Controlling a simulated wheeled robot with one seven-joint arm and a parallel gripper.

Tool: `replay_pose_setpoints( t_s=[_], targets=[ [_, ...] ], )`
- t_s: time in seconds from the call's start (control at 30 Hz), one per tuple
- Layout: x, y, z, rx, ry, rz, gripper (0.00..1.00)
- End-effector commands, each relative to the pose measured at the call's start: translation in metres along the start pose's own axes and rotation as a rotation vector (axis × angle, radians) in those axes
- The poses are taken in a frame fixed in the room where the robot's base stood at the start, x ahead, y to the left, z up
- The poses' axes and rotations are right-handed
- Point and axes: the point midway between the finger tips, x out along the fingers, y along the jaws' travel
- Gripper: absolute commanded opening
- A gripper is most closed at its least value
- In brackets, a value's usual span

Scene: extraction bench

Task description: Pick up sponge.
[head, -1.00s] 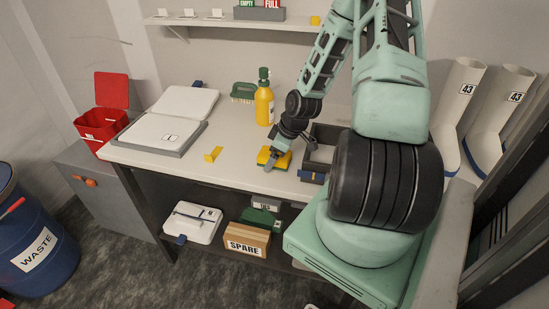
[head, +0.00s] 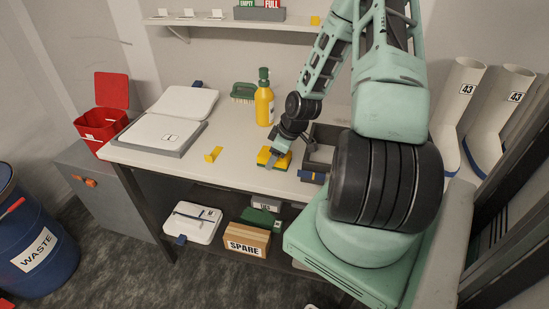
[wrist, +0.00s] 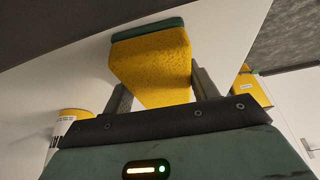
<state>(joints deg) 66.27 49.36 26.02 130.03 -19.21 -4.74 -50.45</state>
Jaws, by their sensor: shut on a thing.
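The sponge (head: 265,157) is yellow with a dark green layer, at the front part of the bench top. It also shows in the wrist view (wrist: 152,62), between the two fingers. My gripper (head: 277,158) is shut on it, one finger on each side, as the wrist view shows (wrist: 155,95). I cannot tell for sure whether the sponge touches the bench or is just above it.
A grey tray (head: 311,176) stands right of the sponge. A yellow bottle (head: 264,104) and a green brush (head: 243,92) are behind it. A small yellow piece (head: 213,154) lies to the left. A lidded case (head: 160,133) and red bin (head: 101,125) are further left.

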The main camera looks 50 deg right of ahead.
Motion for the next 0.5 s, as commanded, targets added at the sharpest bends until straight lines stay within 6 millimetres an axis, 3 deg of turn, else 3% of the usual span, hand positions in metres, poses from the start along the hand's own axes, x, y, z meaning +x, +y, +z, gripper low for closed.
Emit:
replay_pose_setpoints(
  t_s=[0.23,0.5],
  targets=[
    [-0.015,0.001,-0.006,0.000,0.002,0.003,0.37],
    [-0.065,0.002,-0.026,0.001,0.002,0.005,0.37]
  ],
)
